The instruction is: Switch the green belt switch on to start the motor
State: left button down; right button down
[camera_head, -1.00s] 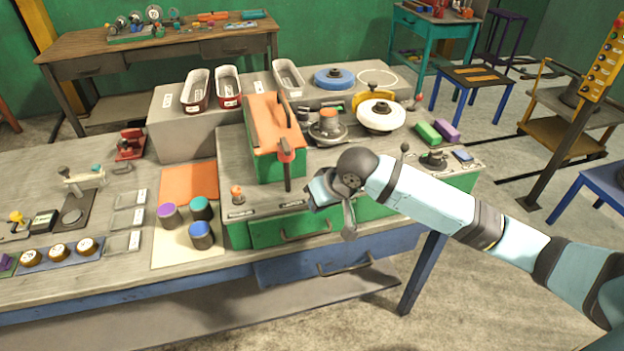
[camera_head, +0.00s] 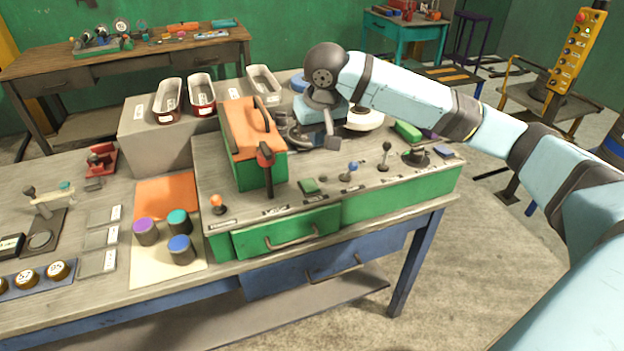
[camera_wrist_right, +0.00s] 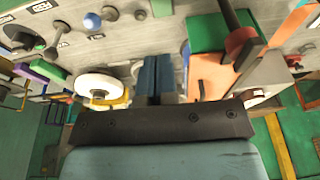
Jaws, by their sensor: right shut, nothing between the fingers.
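The green switch (camera_head: 308,186) sits on the front strip of the grey-topped green machine (camera_head: 390,198), between an orange-knobbed lever (camera_head: 217,203) and a blue-knobbed lever (camera_head: 350,170). I cannot tell its on or off position. My right gripper (camera_head: 333,142) is above the machine top, behind the switch and apart from it. In the right wrist view its fingers (camera_wrist_right: 160,76) are together and empty. In that view a green piece at the top edge (camera_wrist_right: 162,8), perhaps the switch, is beside the blue knob (camera_wrist_right: 92,20). My left gripper is out of view.
An orange-topped green housing (camera_head: 240,140) with a dark upright handle stands left of the gripper. A white disc (camera_head: 364,118) is close behind the gripper on the right. A black-knobbed lever (camera_head: 385,156) and a dark dial (camera_head: 417,156) stand farther right.

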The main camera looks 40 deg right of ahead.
aim_at(313, 188)
jog(key=shift+f, duration=0.1)
jog(key=x, duration=1.2)
jog(key=shift+s+a+f, duration=0.1)
jog(key=shift+s+f, duration=0.25)
jog(key=shift+f, duration=0.55)
jog(key=shift+s, duration=0.1)
jog(key=p, duration=0.3)
jog(key=shift+s+a+f, duration=0.1)
jog(key=shift+s+f, duration=0.05)
jog(key=shift+s, duration=0.05)
jog(key=shift+w+f+b, duration=0.1)
jog(key=shift+f+b, duration=0.2)
jog(key=shift+b, duration=0.1)
jog(key=shift+r, duration=0.1)
